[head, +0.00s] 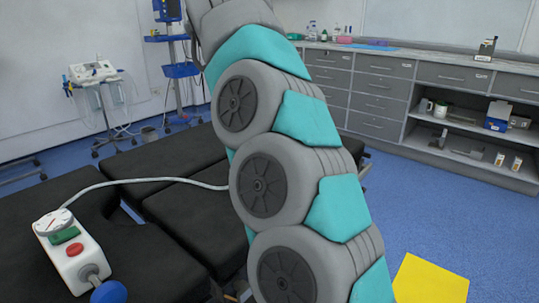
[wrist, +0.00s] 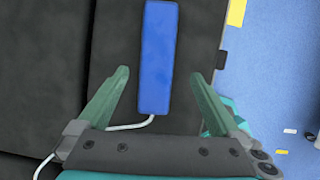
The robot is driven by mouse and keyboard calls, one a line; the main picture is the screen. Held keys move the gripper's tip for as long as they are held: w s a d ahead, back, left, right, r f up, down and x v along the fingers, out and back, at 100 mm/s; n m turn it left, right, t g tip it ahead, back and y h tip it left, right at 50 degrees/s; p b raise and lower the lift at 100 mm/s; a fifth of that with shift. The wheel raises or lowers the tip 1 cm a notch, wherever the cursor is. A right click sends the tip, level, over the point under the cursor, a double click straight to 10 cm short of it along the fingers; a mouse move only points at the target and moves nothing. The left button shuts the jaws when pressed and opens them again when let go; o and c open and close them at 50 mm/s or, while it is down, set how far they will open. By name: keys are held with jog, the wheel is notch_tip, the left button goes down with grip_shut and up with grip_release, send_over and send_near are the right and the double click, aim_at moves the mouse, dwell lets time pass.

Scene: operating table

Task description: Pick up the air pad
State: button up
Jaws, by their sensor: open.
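The air pad looks to be the long blue block (wrist: 158,55) lying on the black operating table (wrist: 112,35) in the wrist view. A thin white tube runs from its lower end toward the lower left. My gripper (wrist: 164,78) is open, with its two green fingers apart on either side of the lower part of the pad as seen from above. I cannot tell how high the fingers are above it. In the head view the pad and my gripper are hidden by my own arm.
A white control device (head: 75,258) with a gauge, a red button and a blue bulb sits on the table at the left, joined to a pale tube (head: 150,181). Grey cabinets (head: 375,90) line the back right. A yellow patch (head: 430,281) marks the blue floor.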

jog(key=shift+x, duration=1.05)
jog(key=shift+a+x, duration=0.2)
jog(key=shift+x, duration=1.2)
jog(key=shift+a+x, duration=0.2)
jog(key=shift+x, duration=1.2)
jog(key=shift+s+f, duration=0.1)
jog(key=shift+c, duration=0.4)
jog(key=c, duration=1.4)
jog(key=shift+r, duration=1.85)
jog(key=shift+s+d+b, duration=0.6)
jog(key=shift+s+d, duration=0.25)
jog(key=shift+s, duration=0.25)
jog(key=s+d+r+b, duration=0.1)
jog(key=s+d+b, duration=0.1)
jog(key=s+d, duration=0.6)
jog(key=s, duration=0.2)
jog(key=shift+s+r+b, duration=0.2)
jog(key=shift+s+b, duration=0.15)
